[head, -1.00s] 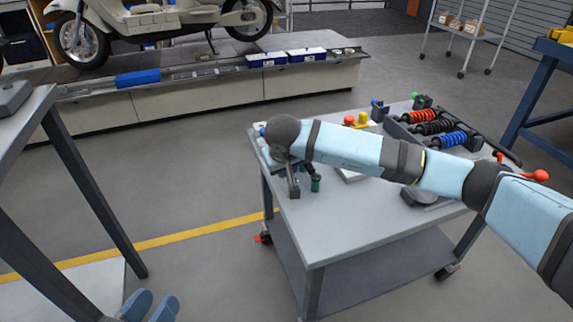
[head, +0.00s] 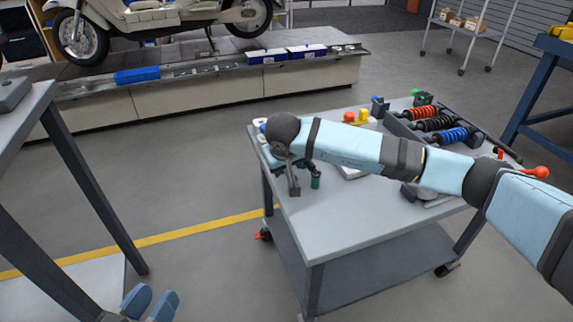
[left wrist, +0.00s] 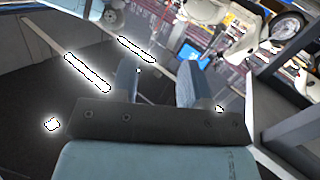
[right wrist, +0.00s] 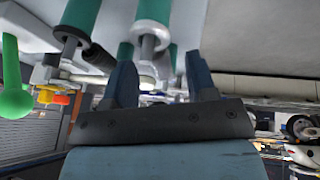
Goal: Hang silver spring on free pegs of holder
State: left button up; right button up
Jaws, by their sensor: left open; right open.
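The dark holder (head: 395,127) stands at the right rear of the cart with a red (head: 420,116), a black (head: 433,125) and a blue spring (head: 447,137) on it. I cannot pick out a silver spring for certain; the arm covers part of the cart top. My left gripper (head: 151,300) is open and empty at the lower left, off the cart; it also shows in the left wrist view (left wrist: 158,72). My right gripper (right wrist: 160,72) is open in its wrist view, with teal cylinders (right wrist: 80,18) beyond its fingers. Its fingers are mostly hidden in the head view.
My right arm crosses over the grey cart (head: 350,225). A green-teal cylinder (head: 315,183) stands near its end, and a red-knobbed part (head: 541,172) lies at the right. A workbench (head: 25,115) stands at the left. The cart's front top is clear.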

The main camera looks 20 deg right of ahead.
jog(key=shift+r, duration=0.1)
pick_arm(q)
notch_tip(320, 180, up, 6)
jog(key=n+t+p, duration=0.1)
jog(key=t+p, duration=0.1)
jog(key=p, duration=0.2)
jog(key=shift+s+a+p, duration=0.15)
jog(key=shift+s+p, duration=0.05)
jog(key=shift+p, duration=0.15)
pick_arm(e)
jog(key=v, duration=1.3)
jog(key=shift+s+r, duration=0.15)
jog(key=shift+r, duration=0.15)
jog(key=shift+a, duration=0.1)
